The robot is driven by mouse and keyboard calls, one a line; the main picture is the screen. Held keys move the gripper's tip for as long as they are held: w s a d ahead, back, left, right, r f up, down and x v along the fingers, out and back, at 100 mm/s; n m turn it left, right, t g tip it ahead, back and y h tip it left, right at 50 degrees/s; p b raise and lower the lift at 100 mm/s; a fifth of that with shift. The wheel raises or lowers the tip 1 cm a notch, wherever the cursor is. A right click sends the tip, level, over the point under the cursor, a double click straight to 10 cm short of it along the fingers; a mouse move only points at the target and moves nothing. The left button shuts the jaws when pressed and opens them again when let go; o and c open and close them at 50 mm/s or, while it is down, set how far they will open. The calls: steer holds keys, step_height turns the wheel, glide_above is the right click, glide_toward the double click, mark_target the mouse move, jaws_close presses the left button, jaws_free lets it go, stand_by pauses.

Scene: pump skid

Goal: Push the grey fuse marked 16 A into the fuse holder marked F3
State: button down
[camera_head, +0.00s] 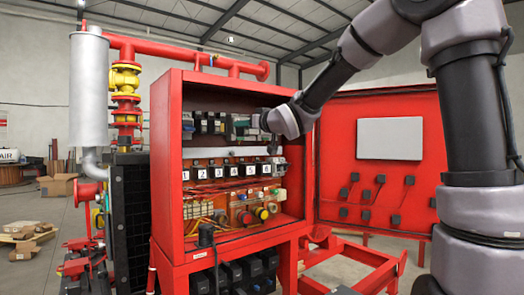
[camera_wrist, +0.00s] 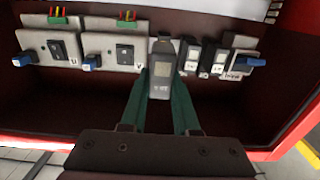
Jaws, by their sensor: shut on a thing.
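My gripper (camera_wrist: 162,92) has two green fingers and is shut on a grey block, which I take to be the grey fuse (camera_wrist: 161,82). Its 16 A marking cannot be read. The fuse is in line with the row of devices inside the red cabinet (camera_wrist: 40,92). Whether it touches a holder behind it or stands just in front cannot be told. The holder marked F3 cannot be picked out; the fuse and fingers cover that spot. In the head view my wrist reaches into the upper right of the cabinet (camera_head: 172,130), hiding the fuse.
Left of the fuse are two pale plates with black switches and blue levers (camera_wrist: 89,62). Close on its right are narrow black modules (camera_wrist: 191,60) and a plate with a blue handle (camera_wrist: 252,62).

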steer(key=shift+s+a+r, duration=0.2)
steer(key=shift+a+r, duration=0.05)
steer(key=shift+r, duration=0.35)
steer(key=shift+x, duration=4.1)
steer(key=shift+w+a, duration=0.4)
steer(key=shift+w, duration=0.25)
steer(key=c, duration=0.6)
jaws_free()
steer(key=v, duration=1.1)
steer(key=shift+a, duration=0.1)
